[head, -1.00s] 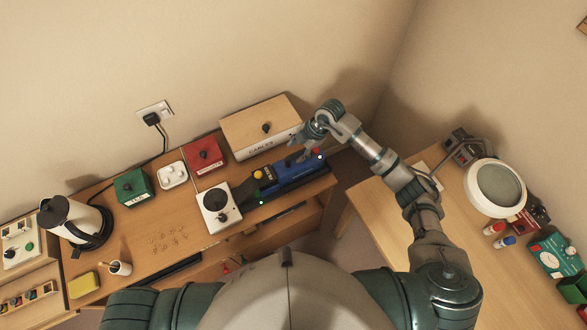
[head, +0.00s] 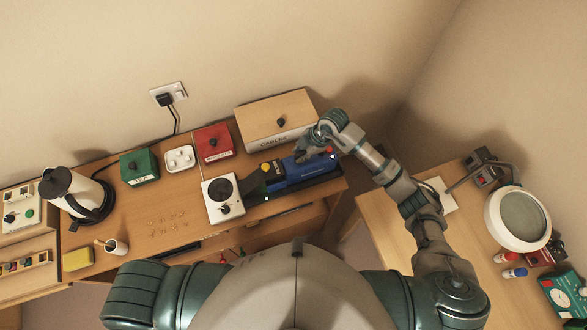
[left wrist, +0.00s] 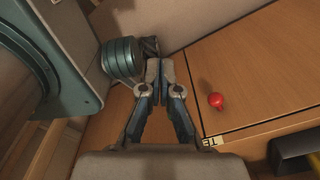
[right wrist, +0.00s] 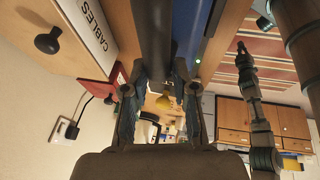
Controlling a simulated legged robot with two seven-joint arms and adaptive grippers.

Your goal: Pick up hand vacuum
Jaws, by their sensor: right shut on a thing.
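The hand vacuum (head: 300,173) is blue, with a dark see-through nozzle end and a yellow button. It lies along a dark base at the right end of the wooden desk, and I cannot tell whether it is clear of that base. My right gripper (head: 306,152) is over its body from above. In the right wrist view, the right gripper's fingers (right wrist: 155,72) are shut on its dark handle (right wrist: 152,35), with its blue body (right wrist: 189,35) beyond. My left gripper (left wrist: 160,68) is shut and empty in the left wrist view, away from the vacuum.
The wooden CABLES box (head: 276,119) stands right behind the vacuum. A white square unit with a dark dial (head: 222,209) sits by its nozzle. Red (head: 213,140) and green (head: 139,168) boxes stand farther left. A round lamp (head: 518,217) is over the right table.

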